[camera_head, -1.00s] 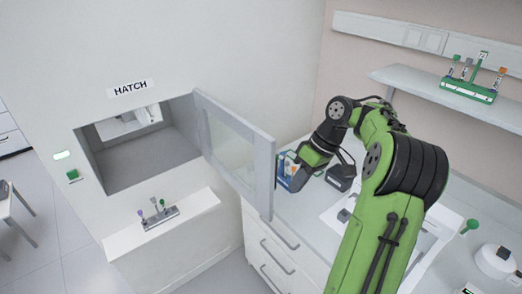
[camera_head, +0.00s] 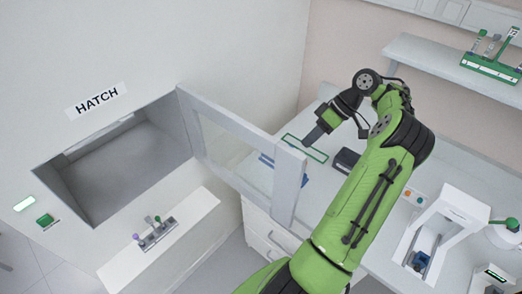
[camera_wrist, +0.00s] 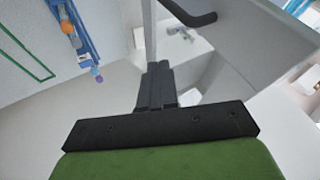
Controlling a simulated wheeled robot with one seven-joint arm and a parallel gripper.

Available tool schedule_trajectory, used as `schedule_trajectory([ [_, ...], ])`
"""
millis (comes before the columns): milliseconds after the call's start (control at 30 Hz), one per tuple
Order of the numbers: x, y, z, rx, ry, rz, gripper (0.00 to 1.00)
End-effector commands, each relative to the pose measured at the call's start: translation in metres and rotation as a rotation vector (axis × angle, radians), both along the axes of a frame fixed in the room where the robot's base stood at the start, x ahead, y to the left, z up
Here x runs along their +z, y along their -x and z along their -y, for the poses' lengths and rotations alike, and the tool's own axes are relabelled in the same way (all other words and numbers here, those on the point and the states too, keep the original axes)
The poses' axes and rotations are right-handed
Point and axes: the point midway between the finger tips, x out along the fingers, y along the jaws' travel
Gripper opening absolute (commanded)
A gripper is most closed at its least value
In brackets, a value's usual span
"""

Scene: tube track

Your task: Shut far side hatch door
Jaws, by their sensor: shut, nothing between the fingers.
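The hatch (camera_head: 125,165) is a recess in the wall at the left of the head view, under a HATCH sign (camera_head: 96,101). Its inside looks plain grey, and I cannot tell whether a far side door closes its back. A framed door with a clear pane (camera_head: 228,146) stands open at the hatch's right edge, swung out towards the counter. My gripper (camera_head: 312,138) is shut and empty, over the counter to the right of this door. In the wrist view my gripper's shut fingers (camera_wrist: 157,85) point at a pale edge, with a dark curved handle (camera_wrist: 190,14) beyond.
A ledge (camera_head: 190,220) below the hatch holds a small rack with tubes (camera_head: 158,234). A green button (camera_head: 45,220) is left of the hatch. A counter with drawers stands at right, bearing a blue rack (camera_wrist: 75,30), a dark box (camera_head: 346,160) and a white device (camera_head: 445,232). A shelf (camera_head: 450,65) hangs above.

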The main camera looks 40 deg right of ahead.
Motion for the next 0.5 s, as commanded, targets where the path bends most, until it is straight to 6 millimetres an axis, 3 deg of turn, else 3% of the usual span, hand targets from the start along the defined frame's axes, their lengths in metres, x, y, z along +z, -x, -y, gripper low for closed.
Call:
schedule_trajectory([
  [367,-0.019,-0.006,-0.011,0.002,-0.001,-0.003,0.0],
  [500,-0.048,-0.015,-0.026,0.003,0.0,-0.001,0.0],
])
